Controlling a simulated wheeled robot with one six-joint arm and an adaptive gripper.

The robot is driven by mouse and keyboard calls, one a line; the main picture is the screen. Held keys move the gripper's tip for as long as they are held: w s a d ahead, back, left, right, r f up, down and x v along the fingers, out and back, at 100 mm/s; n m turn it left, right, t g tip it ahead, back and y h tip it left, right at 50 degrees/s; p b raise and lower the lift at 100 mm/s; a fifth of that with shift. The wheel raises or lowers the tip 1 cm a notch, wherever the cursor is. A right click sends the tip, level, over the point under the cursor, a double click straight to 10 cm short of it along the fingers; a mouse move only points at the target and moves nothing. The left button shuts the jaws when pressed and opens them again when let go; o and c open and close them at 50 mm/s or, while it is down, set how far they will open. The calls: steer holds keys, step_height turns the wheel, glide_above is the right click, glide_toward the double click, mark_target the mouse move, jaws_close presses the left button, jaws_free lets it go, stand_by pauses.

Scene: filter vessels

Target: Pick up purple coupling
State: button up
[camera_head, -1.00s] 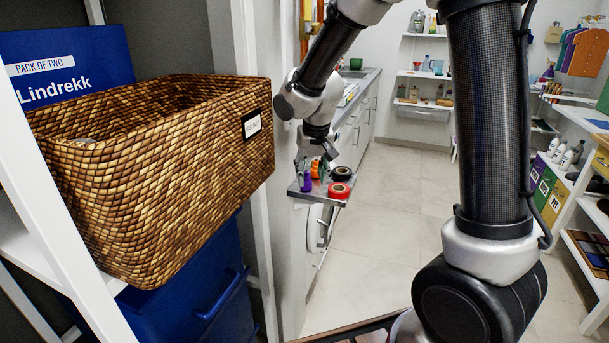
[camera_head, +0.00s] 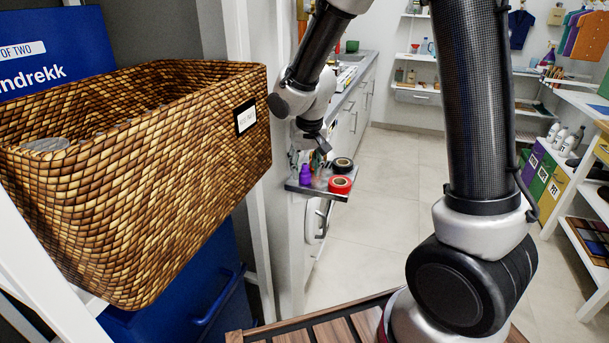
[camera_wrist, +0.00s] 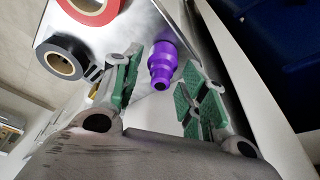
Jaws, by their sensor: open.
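The purple coupling (camera_head: 305,173) stands on a small metal shelf (camera_head: 318,193) past the basket. In the wrist view the purple coupling (camera_wrist: 162,64) lies between the two green-padded fingers of my gripper (camera_wrist: 158,92). The fingers are apart on either side of it, and I see a gap to each pad. In the head view my gripper (camera_head: 305,150) is just above the shelf, close to the coupling, and its fingers are hard to make out there.
A red tape roll (camera_head: 340,184) and a black tape roll (camera_head: 343,164) lie on the same shelf, right of the coupling. A large woven basket (camera_head: 150,180) fills the left. Open floor (camera_head: 385,200) lies right of the shelf.

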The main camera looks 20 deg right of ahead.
steer(key=c, duration=0.8)
steer(key=shift+o, duration=0.2)
